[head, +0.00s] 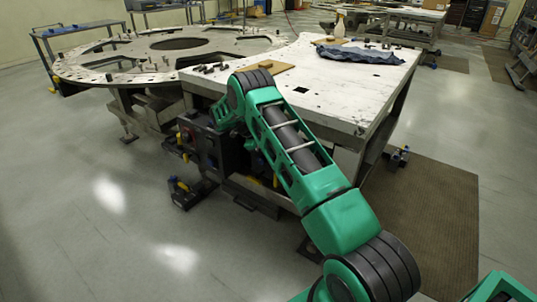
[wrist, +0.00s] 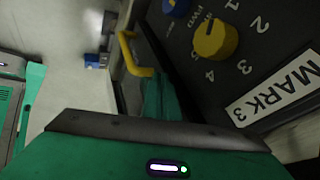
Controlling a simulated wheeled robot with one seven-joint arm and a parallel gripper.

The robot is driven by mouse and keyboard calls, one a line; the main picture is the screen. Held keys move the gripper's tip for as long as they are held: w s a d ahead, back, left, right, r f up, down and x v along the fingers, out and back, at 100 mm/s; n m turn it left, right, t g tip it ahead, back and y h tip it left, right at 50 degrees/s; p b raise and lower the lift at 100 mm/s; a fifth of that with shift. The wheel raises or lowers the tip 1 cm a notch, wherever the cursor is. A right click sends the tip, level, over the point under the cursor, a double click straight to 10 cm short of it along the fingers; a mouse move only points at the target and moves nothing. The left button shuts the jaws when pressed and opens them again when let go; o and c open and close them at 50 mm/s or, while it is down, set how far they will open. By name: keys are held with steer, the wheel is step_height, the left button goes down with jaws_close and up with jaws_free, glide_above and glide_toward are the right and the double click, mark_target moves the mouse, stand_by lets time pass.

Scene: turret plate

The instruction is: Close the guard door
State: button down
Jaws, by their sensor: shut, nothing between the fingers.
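A dark control box (head: 232,158) is mounted under the front of the white-topped table, partly hidden behind my arm. In the wrist view its dark front panel (wrist: 262,48) shows a yellow dial, numbers and a "MARK3" label. A yellow handle (wrist: 134,54) stands at the left edge of a dark, narrow panel (wrist: 130,92), seen nearly edge-on. This panel may be the guard door; how far it stands open is unclear. My gripper (wrist: 165,98) is shut and empty, beside the panel and below the handle in the picture. Whether it touches the panel is unclear.
The white-topped table (head: 335,97) holds a blue cloth (head: 360,54) and small dark parts. A large round plate (head: 110,68) on a stand is at the left. A dark device (head: 185,193) with blue and yellow parts is on the floor. The floor at left is open.

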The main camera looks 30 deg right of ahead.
steer(key=shift+w+d+r, duration=0.1)
steer(key=shift+w+d, duration=0.1)
steer(key=shift+d, duration=0.1)
